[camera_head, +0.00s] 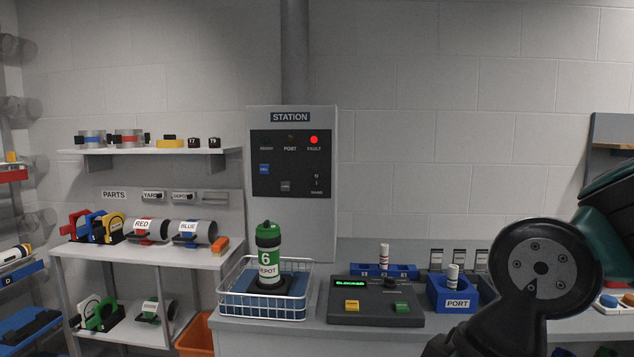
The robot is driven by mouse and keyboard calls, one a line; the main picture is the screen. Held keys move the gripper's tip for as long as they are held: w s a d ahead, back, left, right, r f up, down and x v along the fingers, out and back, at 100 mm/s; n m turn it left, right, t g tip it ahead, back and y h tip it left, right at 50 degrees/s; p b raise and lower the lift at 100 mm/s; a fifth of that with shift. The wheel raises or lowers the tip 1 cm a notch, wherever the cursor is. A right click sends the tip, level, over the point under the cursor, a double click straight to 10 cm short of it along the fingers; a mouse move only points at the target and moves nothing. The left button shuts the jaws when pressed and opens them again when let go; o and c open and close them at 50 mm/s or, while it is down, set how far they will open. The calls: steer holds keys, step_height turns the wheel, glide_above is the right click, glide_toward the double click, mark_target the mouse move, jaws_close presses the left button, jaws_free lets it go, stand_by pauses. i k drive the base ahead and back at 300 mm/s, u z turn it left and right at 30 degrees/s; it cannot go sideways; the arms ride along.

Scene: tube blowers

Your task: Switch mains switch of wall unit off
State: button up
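The wall unit (320,220) is a grey box labelled STATION, fixed to the wall above the bench. Its dark panel (290,143) has lamps marked READY, PORT and FAULT; the FAULT lamp (314,140) glows red. A blue button (264,169) and a grey one (286,187) sit on the panel. A small switch (316,181) is at the panel's lower right, with a small label under it, probably the mains switch; its position is too small to tell. My arm shows at the right, apart from the unit. My gripper is out of view.
On the bench below stand a wire basket (226,303) with a green-capped canister (268,262), a console (375,312) with a lit green display, and a blue PORT block (438,293). Parts shelves (150,256) are at left. Space before the wall unit's panel is clear.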

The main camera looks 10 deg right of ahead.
mark_target(316, 176)
steer(key=u, duration=0.45)
steer(key=k, duration=0.6)
steer(key=u, duration=0.95)
steer(key=i, duration=2.15)
steer(key=z, duration=1.55)
steer(key=i, duration=0.8)
steer(key=z, duration=0.8)
